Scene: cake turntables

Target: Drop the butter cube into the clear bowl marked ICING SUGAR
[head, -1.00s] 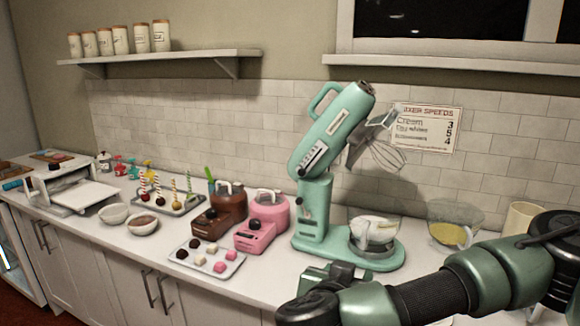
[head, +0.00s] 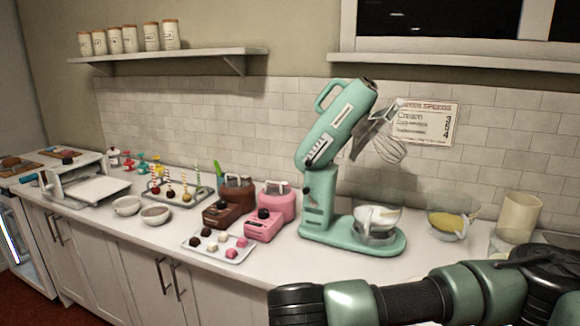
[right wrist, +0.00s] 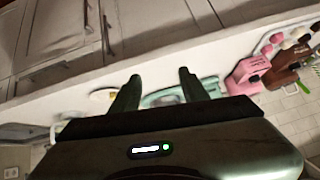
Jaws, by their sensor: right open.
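I cannot make out a butter cube in either view. No ICING SUGAR marking is legible. In the head view a clear bowl (head: 377,234) with white contents stands on the base of the mint green mixer (head: 318,205). A second clear bowl (head: 453,224) with yellow contents stands to its right. My right gripper (right wrist: 157,82) shows in the right wrist view with its two fingers apart and nothing between them. Part of the mixer shows beyond the fingers. In the head view my right arm crosses the lower right, and its gripper is hidden. My left gripper is out of view.
The mixer's head is tilted up with its whisk (head: 388,150) in the air. A tray (head: 234,258) of small cubes and balls sits near the counter's front edge. Pink (head: 266,226) and brown (head: 222,212) machines stand behind it. A cream canister (head: 518,218) is at the right.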

